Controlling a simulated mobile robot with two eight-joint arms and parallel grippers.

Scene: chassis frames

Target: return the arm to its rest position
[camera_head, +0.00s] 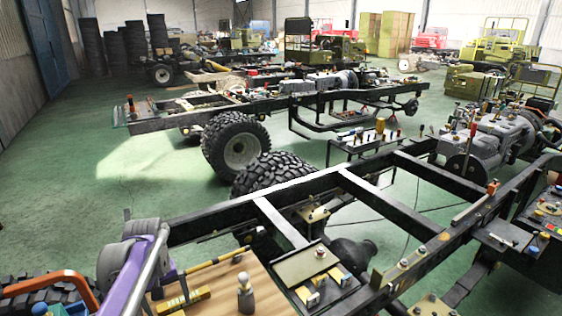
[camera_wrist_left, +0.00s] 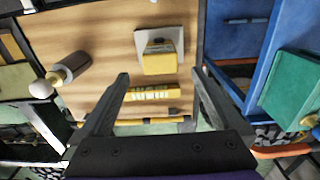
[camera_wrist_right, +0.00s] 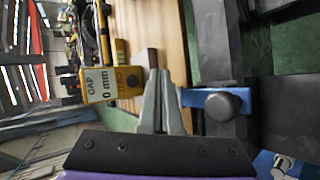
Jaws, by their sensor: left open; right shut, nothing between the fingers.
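My left gripper (camera_wrist_left: 160,75) is open in the left wrist view, with nothing between its fingers. It is above a wooden board (camera_wrist_left: 105,40). My right gripper (camera_wrist_right: 159,75) is shut and empty in the right wrist view, its fingers together. A yellow gauge marked "GAP 0 mm" (camera_wrist_right: 98,86) is left of its fingers, and a blue bar with a dark knob (camera_wrist_right: 222,105) is to their right. A purple and grey arm part of mine (camera_head: 130,265) is at the lower left of the head view. I cannot make out either gripper's fingers there.
The wooden board (camera_head: 222,284) carries a yellow bar (camera_head: 183,301) and a small pale-topped piece (camera_head: 245,294). A yellow block on a white plate (camera_wrist_left: 160,58) shows in the left wrist view. Dark chassis rails (camera_head: 385,202) cross the foreground. Green floor (camera_head: 90,200) is clear at left.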

